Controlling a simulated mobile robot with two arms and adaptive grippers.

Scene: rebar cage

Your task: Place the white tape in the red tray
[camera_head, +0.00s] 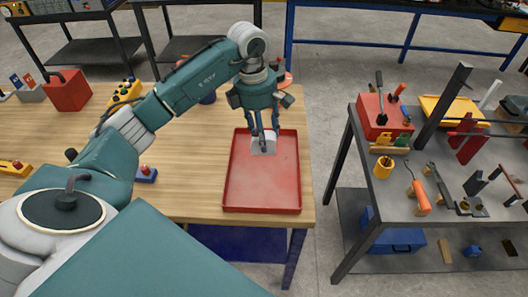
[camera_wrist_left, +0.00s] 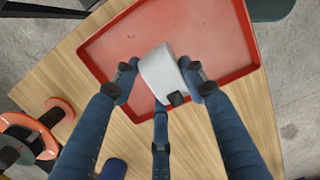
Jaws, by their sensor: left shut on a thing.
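The white tape (camera_head: 263,146) is a small white block, held between the fingers of my left gripper (camera_head: 263,138) over the far half of the red tray. It also shows in the left wrist view (camera_wrist_left: 158,72), gripped from both sides by the blue fingers (camera_wrist_left: 158,85). The red tray (camera_head: 228,180) lies on the wooden table near its right edge, and its inside looks empty. In the left wrist view the tray (camera_wrist_left: 100,50) is behind the tape. I cannot tell whether the tape touches the tray floor. My right gripper is not in view.
The wooden table (camera_head: 190,190) also holds a red box (camera_head: 68,90), a yellow block (camera_head: 124,93) and a small blue item with a red knob (camera_head: 146,174). A grey tool bench (camera_head: 400,190) is to the right, across a gap.

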